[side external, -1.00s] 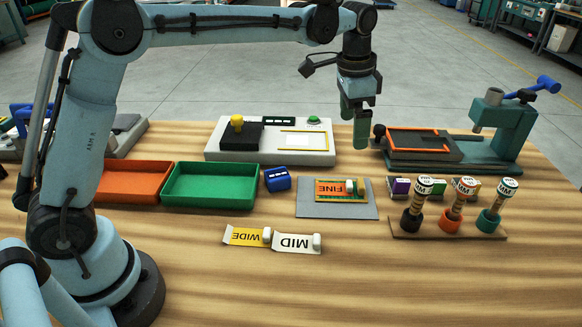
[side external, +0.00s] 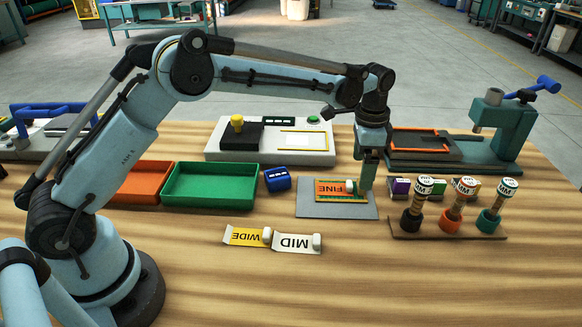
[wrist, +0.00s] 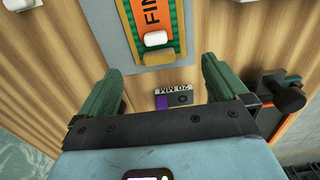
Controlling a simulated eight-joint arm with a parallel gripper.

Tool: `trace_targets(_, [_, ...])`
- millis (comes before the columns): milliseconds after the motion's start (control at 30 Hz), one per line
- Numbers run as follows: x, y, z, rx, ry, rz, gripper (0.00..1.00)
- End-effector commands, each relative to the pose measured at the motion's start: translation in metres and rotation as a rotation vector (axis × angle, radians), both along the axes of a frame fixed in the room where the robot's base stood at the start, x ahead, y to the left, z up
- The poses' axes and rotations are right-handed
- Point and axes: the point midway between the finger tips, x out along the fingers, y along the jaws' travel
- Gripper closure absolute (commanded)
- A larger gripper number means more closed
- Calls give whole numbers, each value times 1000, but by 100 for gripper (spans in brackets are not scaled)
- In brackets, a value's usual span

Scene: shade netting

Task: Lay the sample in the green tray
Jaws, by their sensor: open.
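An orange tag marked FINE (side external: 328,188) lies on a flat sample with a green and yellow border (side external: 338,200), on a grey mat (side external: 310,212). A white knob (side external: 350,186) sits at the tag's right end. The wrist view shows the tag (wrist: 151,14), knob (wrist: 155,39) and mat (wrist: 129,30) too. My gripper (side external: 366,187) is low beside the right end of the sample; its fingers (wrist: 162,68) are apart with nothing between them. Whether it touches the mat is unclear. The green tray (side external: 210,184) is empty, to the left of the mat.
WIDE (side external: 247,236) and MID (side external: 297,242) tags lie in front. A rack of stamps (side external: 450,225), small coloured blocks (side external: 400,186) and a green press (side external: 500,130) stand right.

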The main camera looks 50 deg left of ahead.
Motion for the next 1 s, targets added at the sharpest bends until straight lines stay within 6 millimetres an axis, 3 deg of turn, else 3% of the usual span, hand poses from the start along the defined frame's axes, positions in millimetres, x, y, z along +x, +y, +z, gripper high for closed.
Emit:
trace_targets(333, [-2, -1, -44, 0, 0, 0, 0])
trace_targets(667, [-2, 0, -51, 0, 0, 0, 0])
trace_targets(1000, [-2, 0, -51, 0, 0, 1, 49])
